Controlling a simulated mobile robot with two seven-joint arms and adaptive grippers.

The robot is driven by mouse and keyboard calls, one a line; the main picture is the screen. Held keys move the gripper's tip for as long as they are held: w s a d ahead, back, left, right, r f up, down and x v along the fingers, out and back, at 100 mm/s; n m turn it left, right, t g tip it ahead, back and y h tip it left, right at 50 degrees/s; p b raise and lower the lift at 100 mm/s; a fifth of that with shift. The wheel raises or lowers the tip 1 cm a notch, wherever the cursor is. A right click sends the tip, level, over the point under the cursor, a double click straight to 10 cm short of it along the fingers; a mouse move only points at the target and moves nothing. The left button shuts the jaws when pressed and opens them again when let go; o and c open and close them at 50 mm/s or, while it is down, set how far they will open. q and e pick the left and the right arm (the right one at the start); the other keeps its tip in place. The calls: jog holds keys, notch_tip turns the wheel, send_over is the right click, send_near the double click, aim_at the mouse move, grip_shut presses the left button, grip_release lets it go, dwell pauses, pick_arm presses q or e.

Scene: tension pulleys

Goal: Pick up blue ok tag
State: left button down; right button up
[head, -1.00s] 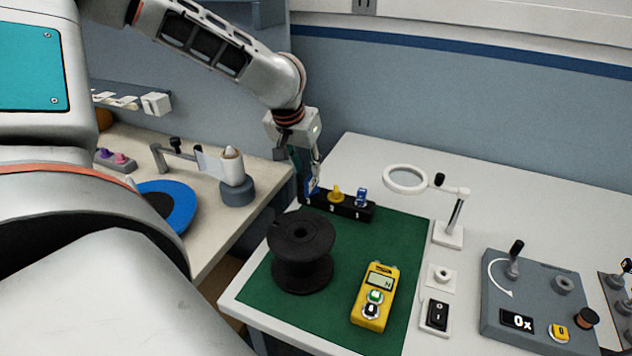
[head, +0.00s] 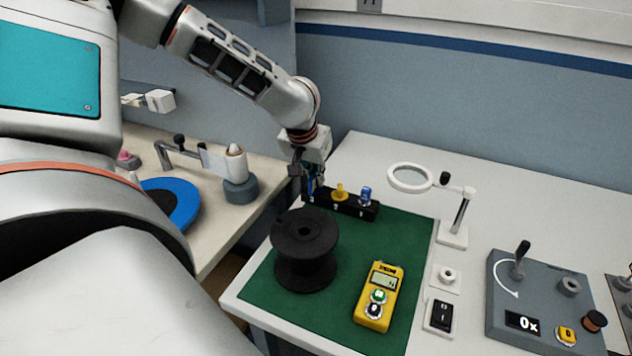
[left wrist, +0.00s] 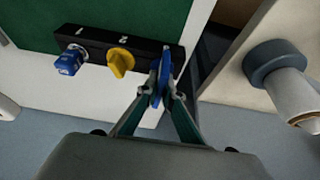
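A black rack (head: 345,207) with numbered slots stands at the back edge of the green mat. A yellow tag (head: 340,191) is in its middle and a blue tag (head: 365,196) at its right end. Another blue tag (left wrist: 163,72) is at the rack's other end, between the fingertips of my left gripper (left wrist: 160,92). The fingers are close together with the tag's narrow edge between them. In the head view my left gripper (head: 313,178) points down at the rack's left end and partly hides this tag. I cannot read its label or tell whether it is still seated. My right gripper is not in view.
A black spool (head: 305,250) and a yellow meter (head: 379,295) are on the green mat (head: 408,235). A magnifier (head: 411,178) stands to the right. A grey control box (head: 540,300) is farther right. A second table with a blue disc (head: 172,205) is at left.

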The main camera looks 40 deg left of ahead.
pick_arm(q)
jog(key=shift+r, duration=0.1)
jog(key=shift+r, duration=0.25)
notch_tip(320, 180, up, 19)
jog(key=p, duration=0.3)
jog(key=shift+r+p, duration=0.2)
jog(key=shift+p, duration=0.1)
